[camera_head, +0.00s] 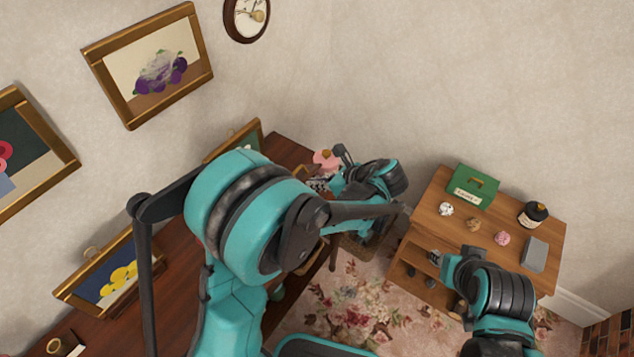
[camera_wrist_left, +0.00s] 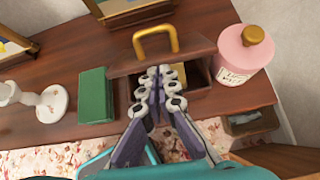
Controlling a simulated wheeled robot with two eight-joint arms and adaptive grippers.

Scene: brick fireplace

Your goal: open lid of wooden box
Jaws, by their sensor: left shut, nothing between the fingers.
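In the left wrist view, the wooden box (camera_wrist_left: 200,84) stands on the dark table. Its lid (camera_wrist_left: 124,66), with a gold handle (camera_wrist_left: 155,42), is raised and tilted back, so part of the inside shows with something yellowish in it. My left gripper (camera_wrist_left: 159,76) is shut and empty, in front of the lid and over the box opening; I cannot tell whether it touches either. In the head view, my left gripper (camera_head: 318,183) is by the box, which my arm mostly hides. My right gripper (camera_head: 435,257) is by the small table's front edge, its fingers too small to read.
Picture frames stand behind. The small table (camera_head: 424,216) holds a green case (camera_head: 474,184), a dark bottle (camera_head: 533,214) and several small items.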

